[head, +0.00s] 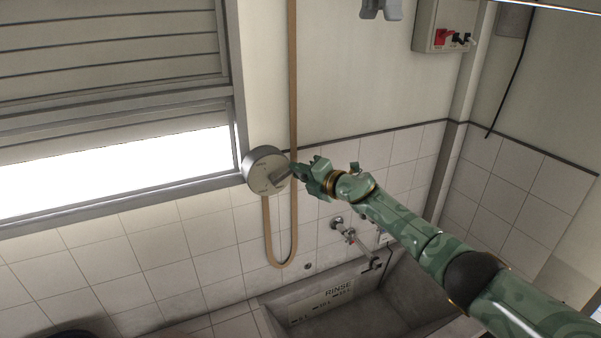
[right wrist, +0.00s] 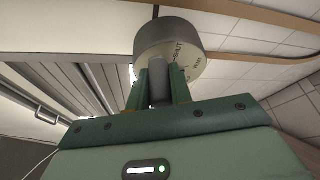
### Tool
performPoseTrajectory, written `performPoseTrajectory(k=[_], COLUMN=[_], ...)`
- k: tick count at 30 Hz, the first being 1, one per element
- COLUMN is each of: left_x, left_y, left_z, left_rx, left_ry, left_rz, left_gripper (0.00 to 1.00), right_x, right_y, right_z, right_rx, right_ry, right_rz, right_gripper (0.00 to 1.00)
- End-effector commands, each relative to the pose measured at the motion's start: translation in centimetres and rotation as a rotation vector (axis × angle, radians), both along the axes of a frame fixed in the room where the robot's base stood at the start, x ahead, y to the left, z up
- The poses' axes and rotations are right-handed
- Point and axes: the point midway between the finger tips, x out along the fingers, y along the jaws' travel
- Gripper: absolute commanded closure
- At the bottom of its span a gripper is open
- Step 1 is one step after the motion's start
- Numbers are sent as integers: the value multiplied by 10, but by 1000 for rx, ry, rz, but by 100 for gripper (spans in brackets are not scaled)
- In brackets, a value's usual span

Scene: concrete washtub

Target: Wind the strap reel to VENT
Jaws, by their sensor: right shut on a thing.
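The strap reel (head: 262,163) is a round metal drum with a pale face, fixed to the wall beside the window. A tan strap (head: 292,80) runs down past it and loops below it. My right gripper (head: 294,172) is shut on the reel's grey handle bar (head: 281,174). The handle (right wrist: 158,84) stands between the two fingers of the right gripper (right wrist: 159,88). My left gripper is not in view.
A window with a slatted shutter (head: 110,50) is at the left, its lower part bright. A tap (head: 345,230) and a concrete washtub (head: 300,300) marked RINSE lie below. A switch box (head: 440,38) hangs at the upper right.

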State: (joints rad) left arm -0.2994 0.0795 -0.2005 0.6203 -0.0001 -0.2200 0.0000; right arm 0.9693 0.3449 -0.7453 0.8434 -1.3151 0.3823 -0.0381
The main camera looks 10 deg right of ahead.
Motion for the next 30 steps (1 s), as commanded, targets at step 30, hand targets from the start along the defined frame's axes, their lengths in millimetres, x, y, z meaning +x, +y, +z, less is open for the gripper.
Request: performPoseTrajectory(k=[30], left_x=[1], left_y=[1], left_z=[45], left_rx=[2], left_ry=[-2], left_rz=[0], left_gripper=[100], right_x=[-108], right_y=[-68], right_z=[17], right_rx=[-1], right_ry=[2], right_rz=[1], right_gripper=[57])
